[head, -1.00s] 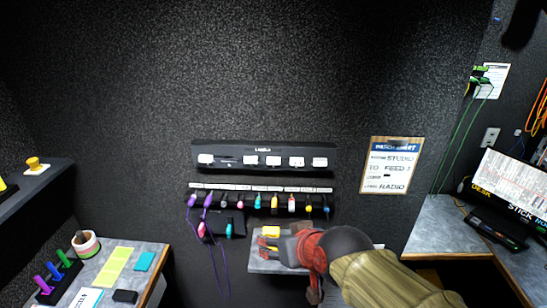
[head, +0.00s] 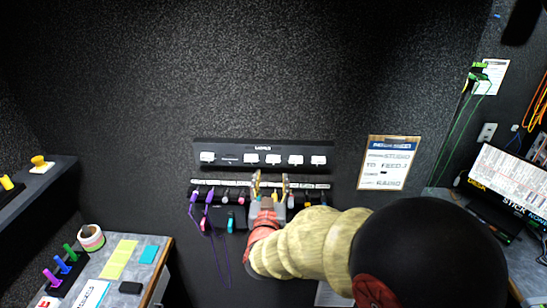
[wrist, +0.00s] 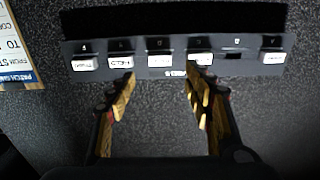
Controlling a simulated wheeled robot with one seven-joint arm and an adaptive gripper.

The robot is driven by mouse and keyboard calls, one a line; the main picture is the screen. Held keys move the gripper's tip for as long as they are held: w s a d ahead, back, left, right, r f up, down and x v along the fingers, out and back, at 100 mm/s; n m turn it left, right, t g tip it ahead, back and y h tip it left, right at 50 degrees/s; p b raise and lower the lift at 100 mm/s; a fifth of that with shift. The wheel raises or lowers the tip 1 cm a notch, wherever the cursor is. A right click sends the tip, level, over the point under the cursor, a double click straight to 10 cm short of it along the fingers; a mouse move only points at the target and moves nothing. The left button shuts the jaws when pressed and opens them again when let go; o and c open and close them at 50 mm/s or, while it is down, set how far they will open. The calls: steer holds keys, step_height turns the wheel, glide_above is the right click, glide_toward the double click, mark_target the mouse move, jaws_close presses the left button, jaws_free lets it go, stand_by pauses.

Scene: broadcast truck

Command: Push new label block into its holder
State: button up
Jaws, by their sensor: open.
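The black label holder (head: 240,147) is fixed to the dark wall and also shows in the wrist view (wrist: 100,46). White label blocks (head: 296,160) sit in several of its slots. One slot (head: 229,160) left of centre shows dark with no white block; in the wrist view it is second from the right (wrist: 234,56). My gripper (head: 271,183) is open just below the holder's middle. In the wrist view my gripper (wrist: 160,82) has spread fingers with nothing visible between them. I cannot make out a separate new label block.
A row of hanging coloured cables (head: 207,200) lies below the holder, partly behind my gripper. A paper sheet (head: 388,163) hangs to the right. A desk (head: 135,272) stands at lower left, and a monitor (head: 510,175) at right. The wall above the holder is clear.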

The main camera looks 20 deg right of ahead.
mark_target(273, 161)
steer(key=shift+w, duration=0.1)
steer(key=x, duration=0.6)
steer(key=shift+w+d+f+b, duration=0.1)
steer(key=shift+w+b, duration=0.2)
steer(key=shift+b, duration=0.05)
steer(key=shift+x, duration=1.1)
steer(key=shift+b, duration=0.7)
steer(key=shift+c, duration=1.1)
steer(key=c, duration=1.1)
jaws_close()
steer(key=shift+s, duration=0.1)
